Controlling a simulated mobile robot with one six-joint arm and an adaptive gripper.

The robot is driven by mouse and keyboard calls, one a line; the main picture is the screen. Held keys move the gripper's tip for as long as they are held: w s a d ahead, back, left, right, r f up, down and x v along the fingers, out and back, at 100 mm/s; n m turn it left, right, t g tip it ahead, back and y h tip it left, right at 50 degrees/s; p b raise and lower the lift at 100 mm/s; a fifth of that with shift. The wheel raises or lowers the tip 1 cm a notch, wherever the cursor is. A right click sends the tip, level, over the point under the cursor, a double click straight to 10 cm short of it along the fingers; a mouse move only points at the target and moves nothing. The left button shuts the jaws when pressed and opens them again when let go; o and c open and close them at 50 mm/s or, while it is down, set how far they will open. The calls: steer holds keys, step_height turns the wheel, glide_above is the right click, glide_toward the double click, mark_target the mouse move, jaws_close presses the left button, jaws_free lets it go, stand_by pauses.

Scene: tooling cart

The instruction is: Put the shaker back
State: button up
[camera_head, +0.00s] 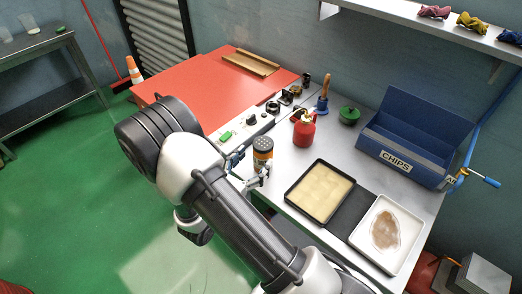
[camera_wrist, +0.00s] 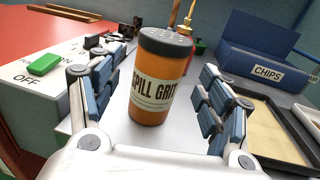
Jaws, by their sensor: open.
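The shaker (camera_head: 262,152) is an orange cylinder with a dark perforated lid and a pale label. In the wrist view the shaker (camera_wrist: 160,80) stands upright on the grey bench top, and its label reads "SPILL GRIT". My gripper (camera_head: 252,168) is low beside it at the bench's near edge. In the wrist view my open gripper (camera_wrist: 165,88) has one blue-padded finger on each side of the shaker, with a visible gap on both sides. Nothing is held. In the head view my arm and fingers hide part of the shaker's lower end.
A black-rimmed tray (camera_head: 290,194) with a cream bed and a white tray (camera_head: 404,262) with a brown patch lie to the right. A red can (camera_head: 304,131), a green pot (camera_head: 349,115) and a blue CHIPS box (camera_head: 405,140) stand behind. A switch panel (camera_head: 232,134) is to the left.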

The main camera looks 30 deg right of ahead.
steer(key=v, duration=0.6)
steer(key=s+d+r+m+g+y, duration=0.3)
steer(key=s+r+m+g, duration=0.2)
steer(key=s+r+m, duration=0.2)
steer(key=s+d+r+m+g+y, duration=0.2)
steer(key=s+d+r+m+g, duration=0.1)
steer(key=s+r+m+g, duration=0.35)
steer(key=s+a+r+m+t+y, duration=0.6)
steer(key=a+r+m+t+y, duration=0.1)
steer(key=a+m+y, duration=0.3)
steer(key=shift+s+r+y+p, duration=0.35)
steer(key=shift+r+y+p, duration=0.05)
steer(key=shift+r+p, duration=0.1)
steer(key=shift+a, duration=0.1)
